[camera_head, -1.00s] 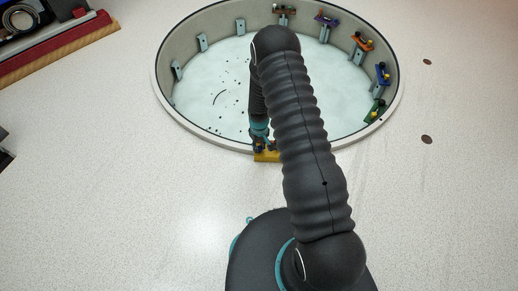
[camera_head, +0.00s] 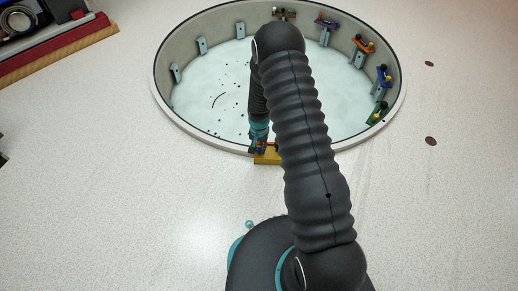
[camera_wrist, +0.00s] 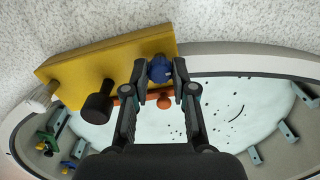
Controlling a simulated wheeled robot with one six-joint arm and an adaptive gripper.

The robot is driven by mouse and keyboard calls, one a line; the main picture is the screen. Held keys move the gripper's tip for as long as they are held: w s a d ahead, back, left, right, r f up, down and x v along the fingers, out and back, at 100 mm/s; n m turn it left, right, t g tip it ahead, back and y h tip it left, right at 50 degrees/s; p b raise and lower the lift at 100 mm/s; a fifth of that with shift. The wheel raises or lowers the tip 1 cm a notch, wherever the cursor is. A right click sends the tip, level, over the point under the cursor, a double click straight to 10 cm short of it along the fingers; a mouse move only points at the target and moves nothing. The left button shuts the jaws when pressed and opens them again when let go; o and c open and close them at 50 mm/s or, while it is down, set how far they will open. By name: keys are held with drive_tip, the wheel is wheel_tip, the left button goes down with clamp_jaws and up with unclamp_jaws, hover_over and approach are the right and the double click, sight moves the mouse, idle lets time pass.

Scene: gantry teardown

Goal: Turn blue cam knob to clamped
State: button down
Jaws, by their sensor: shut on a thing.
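The blue cam knob (camera_wrist: 159,70) sticks out of the right end of a yellow block (camera_wrist: 110,58) in the wrist view. My gripper (camera_wrist: 160,82) is shut on this knob, with one finger on each side of it. The yellow block also shows in the head view (camera_head: 266,158), at the near rim of the round pit, with my gripper (camera_head: 259,146) just above it. My arm hides part of the block there, and the blue knob cannot be made out clearly.
A black knob (camera_wrist: 98,106) and a white knob (camera_wrist: 40,100) stand on the same block, left of the blue one.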

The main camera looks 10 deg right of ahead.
sight(259, 149)
drive_tip(key=shift+m, duration=0.4)
drive_tip(key=c, duration=0.9)
unclamp_jaws()
drive_tip(key=shift+c, duration=0.2)
drive_tip(key=shift+r, duration=0.1)
wheel_tip(259, 149, up, 12)
